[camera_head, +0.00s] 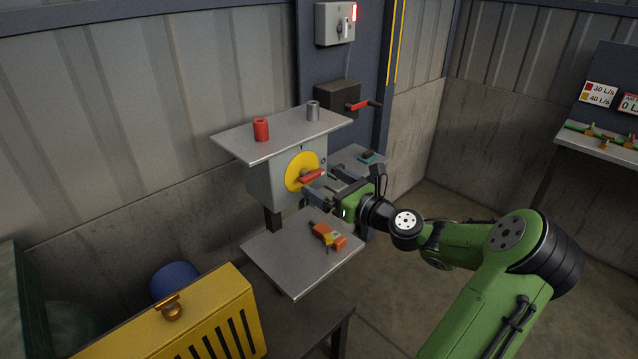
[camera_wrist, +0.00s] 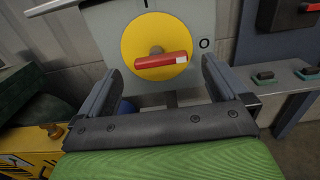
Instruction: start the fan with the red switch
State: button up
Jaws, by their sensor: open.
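The red switch (camera_head: 313,176) is a red bar handle on a round yellow plate (camera_head: 295,171), on the front of a grey box (camera_head: 262,184). In the wrist view the red handle (camera_wrist: 162,61) lies nearly level, its white-marked end pointing right towards the "O" mark. An "I" mark is at the top of the plate. My gripper (camera_head: 318,188) is open in front of the switch. In the wrist view its two fingers (camera_wrist: 160,88) stand left and right of the handle, apart from it. No fan can be made out.
A shelf above the box holds a red cylinder (camera_head: 261,130) and a grey cylinder (camera_head: 313,111). An orange tool (camera_head: 328,235) lies on the lower shelf (camera_head: 290,268). A dark box with a red lever (camera_head: 362,105) is behind. A yellow crate (camera_head: 215,313) stands front left.

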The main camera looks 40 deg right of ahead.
aim_at(315, 176)
jog(key=shift+w, duration=1.6)
jog(key=shift+c, duration=0.5)
jog(key=c, duration=0.9)
